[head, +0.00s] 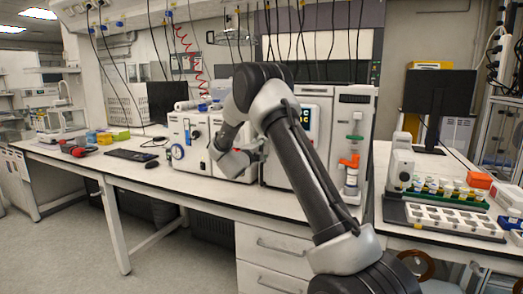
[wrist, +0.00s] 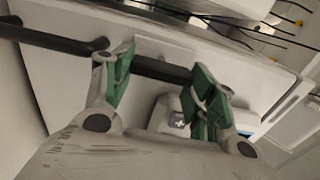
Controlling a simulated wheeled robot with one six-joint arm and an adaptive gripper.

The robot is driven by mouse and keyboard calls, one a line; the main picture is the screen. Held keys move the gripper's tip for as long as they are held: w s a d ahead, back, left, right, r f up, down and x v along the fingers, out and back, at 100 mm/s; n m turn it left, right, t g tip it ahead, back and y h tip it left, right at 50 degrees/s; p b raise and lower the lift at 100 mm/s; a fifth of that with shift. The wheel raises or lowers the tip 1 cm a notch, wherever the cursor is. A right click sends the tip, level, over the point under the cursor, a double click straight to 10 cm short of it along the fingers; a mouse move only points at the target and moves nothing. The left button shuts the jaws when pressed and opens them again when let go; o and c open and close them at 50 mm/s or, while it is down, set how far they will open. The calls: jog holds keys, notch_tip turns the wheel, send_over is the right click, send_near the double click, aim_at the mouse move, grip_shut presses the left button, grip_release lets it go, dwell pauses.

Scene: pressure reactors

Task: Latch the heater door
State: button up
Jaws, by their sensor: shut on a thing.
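The latch state cannot be told.
A taller white unit with a lit display (head: 305,117) stands right of the cabinet, partly behind my arm. An orange-and-green clamp stand (head: 350,162) is beside it. A keyboard (head: 131,155) and mouse (head: 151,165) lie to the left. The bench front edge is mostly clear.

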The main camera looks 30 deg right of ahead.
jog(key=shift+w+a, duration=0.1)
jog(key=shift+a, duration=0.1)
jog(key=o, duration=0.9)
jog(key=shift+o, duration=0.6)
jog(key=v, duration=1.2)
